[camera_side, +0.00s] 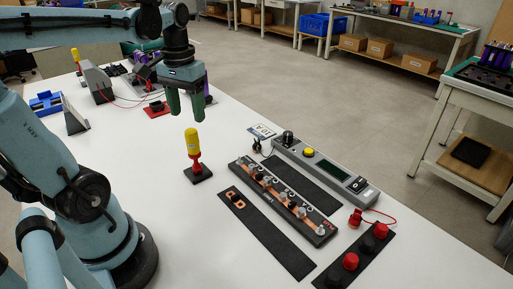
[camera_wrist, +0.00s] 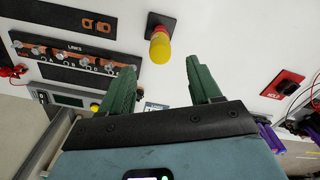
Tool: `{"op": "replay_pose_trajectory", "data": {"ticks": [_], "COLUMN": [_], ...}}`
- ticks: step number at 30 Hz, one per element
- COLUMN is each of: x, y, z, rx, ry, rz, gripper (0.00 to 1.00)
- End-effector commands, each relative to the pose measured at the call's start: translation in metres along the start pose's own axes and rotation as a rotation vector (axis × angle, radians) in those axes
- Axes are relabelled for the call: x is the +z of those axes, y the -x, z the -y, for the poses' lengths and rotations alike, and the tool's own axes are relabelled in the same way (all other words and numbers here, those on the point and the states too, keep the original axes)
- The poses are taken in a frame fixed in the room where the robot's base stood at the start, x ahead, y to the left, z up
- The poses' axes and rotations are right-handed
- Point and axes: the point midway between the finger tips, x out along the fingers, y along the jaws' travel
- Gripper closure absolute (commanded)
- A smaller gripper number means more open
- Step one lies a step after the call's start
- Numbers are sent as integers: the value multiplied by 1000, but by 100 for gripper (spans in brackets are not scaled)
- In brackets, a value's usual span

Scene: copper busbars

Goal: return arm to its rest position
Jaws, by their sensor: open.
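My gripper (camera_side: 186,118) points down above the white table, with two green fingers. In the wrist view its fingers (camera_wrist: 165,88) stand apart with nothing between them. In the side view it hangs in the air behind the yellow-handled tool with a red collar (camera_side: 193,146), which stands upright on a small black base. That tool also shows in the wrist view (camera_wrist: 160,46), beyond the fingertips and apart from them. The links board (camera_side: 283,201) lies to the right with a row of several posts and copper pieces. A black strip (camera_side: 268,237) beside it holds a copper link (camera_side: 236,199).
A grey meter unit (camera_side: 320,170) with a yellow button stands behind the links board. A black strip with red and black knobs (camera_side: 355,257) lies at the front right. A red hold plate (camera_side: 156,110), a grey wedge (camera_side: 74,117) and a blue bin (camera_side: 46,103) are at left. Table between is clear.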

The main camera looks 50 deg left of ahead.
Motion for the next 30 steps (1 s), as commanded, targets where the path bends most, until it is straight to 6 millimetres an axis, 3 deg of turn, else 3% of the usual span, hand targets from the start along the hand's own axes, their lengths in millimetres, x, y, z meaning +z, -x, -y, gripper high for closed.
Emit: {"op": "replay_pose_trajectory", "data": {"ticks": [11,24,30], "x": [1,24,31], "y": [-2,-33,-37], "z": [-8,-120,-140], "rx": [-1,93,136], "ry": [-24,-370,-427], "rz": [-29,-513,-607], "gripper": [37,37,37]}}
